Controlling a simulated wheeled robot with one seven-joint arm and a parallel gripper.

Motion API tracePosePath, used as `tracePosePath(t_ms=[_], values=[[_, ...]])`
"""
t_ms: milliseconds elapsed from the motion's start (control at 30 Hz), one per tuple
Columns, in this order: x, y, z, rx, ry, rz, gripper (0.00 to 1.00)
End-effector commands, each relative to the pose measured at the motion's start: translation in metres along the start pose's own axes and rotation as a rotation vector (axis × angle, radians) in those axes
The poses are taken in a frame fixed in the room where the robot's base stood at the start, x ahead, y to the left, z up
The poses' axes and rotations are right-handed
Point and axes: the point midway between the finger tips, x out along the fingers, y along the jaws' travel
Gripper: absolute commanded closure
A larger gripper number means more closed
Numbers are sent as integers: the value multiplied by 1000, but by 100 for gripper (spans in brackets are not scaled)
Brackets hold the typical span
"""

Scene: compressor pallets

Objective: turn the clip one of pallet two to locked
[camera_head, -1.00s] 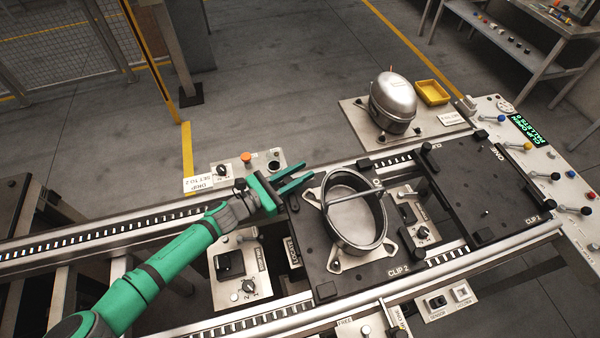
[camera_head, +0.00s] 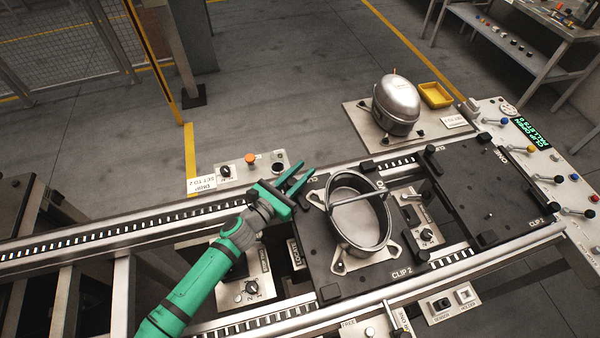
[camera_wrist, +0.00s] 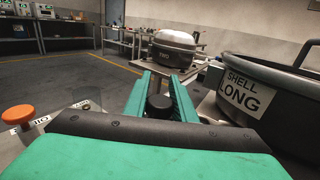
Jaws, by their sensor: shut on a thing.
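Pallet two is the black plate (camera_head: 322,262) on the rails, carrying an open grey oval shell (camera_head: 360,222); in the wrist view the shell's label reads "SHELL LONG" (camera_wrist: 246,92). My gripper (camera_head: 302,181) is at the plate's far left corner, left of the shell. In the wrist view its green fingers (camera_wrist: 165,78) stand on either side of a round black knob (camera_wrist: 158,106), which seems to be clip one; they are shut on it. In the head view the fingers hide this knob. The other clip, marked "CLIP 2" (camera_head: 402,273), is at the near right corner.
The shell wall stands close right of my fingers. A panel with an orange button (camera_head: 250,159) lies to the left. A second black pallet marked "ONE" (camera_head: 490,195) is at the right. A closed compressor (camera_head: 396,103) and yellow tray (camera_head: 436,94) stand behind.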

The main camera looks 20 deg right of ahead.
Motion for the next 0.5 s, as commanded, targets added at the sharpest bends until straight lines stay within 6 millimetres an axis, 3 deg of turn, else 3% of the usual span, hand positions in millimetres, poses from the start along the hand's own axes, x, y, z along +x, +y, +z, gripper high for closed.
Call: tracePosePath(t_ms=[267,300,333,367,500], values=[[0,-1,-2,-2,3,-1,100],[0,-1,-2,-2,3,-1,69],[0,-1,-2,-2,3,-1,62],[0,-1,-2,-1,3,-1,57],[0,0,-1,-1,2,1,57]])
